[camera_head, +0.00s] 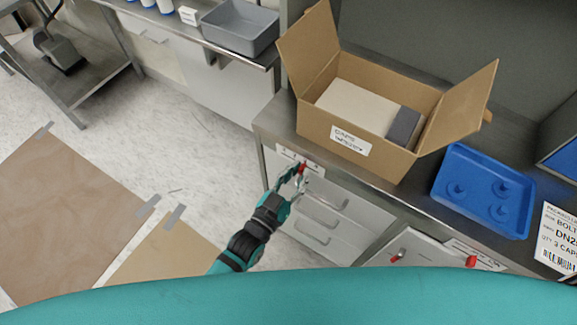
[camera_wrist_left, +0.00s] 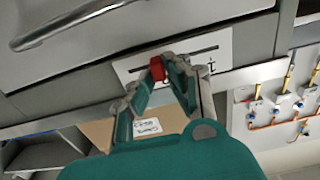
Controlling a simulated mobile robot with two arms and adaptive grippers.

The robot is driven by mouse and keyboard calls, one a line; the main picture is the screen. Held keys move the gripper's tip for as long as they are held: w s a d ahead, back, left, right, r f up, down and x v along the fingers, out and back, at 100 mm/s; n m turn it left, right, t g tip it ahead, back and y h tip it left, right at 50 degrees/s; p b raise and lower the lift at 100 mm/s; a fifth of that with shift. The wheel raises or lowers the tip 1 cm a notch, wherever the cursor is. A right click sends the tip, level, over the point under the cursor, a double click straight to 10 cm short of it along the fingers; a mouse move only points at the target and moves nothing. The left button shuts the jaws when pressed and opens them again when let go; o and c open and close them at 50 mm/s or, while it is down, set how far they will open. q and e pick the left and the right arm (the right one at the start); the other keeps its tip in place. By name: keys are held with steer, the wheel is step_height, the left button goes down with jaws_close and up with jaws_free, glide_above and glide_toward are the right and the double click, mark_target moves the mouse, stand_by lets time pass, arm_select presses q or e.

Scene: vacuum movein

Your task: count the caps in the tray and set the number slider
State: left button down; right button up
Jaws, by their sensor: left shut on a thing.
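The blue tray (camera_head: 478,168) lies on the metal counter at the right. It has a few round blue shapes in it; I cannot tell clearly whether they are caps or moulded seats. The red slider knob (camera_head: 302,168) is on a white scale plate (camera_head: 286,153) on the counter's front face. My left gripper (camera_head: 298,176) is shut on this knob. In the left wrist view the fingertips (camera_wrist_left: 167,72) pinch the red knob (camera_wrist_left: 157,68) from both sides, beside the plate's dark slot. The plate's markings are mostly unreadable. My right gripper is out of view.
An open cardboard box (camera_head: 350,154) labelled caps stands on the counter, left of the tray. A printed sheet (camera_head: 557,235) stands at the right edge. Drawers with handles (camera_head: 322,215) lie below the slider. Brown sheets (camera_head: 60,215) lie on the floor.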

arm_select(q)
steer(key=c, duration=1.3)
jaws_free()
steer(key=shift+a, duration=0.1)
steer(key=v, duration=1.2)
steer(key=shift+f, duration=0.1)
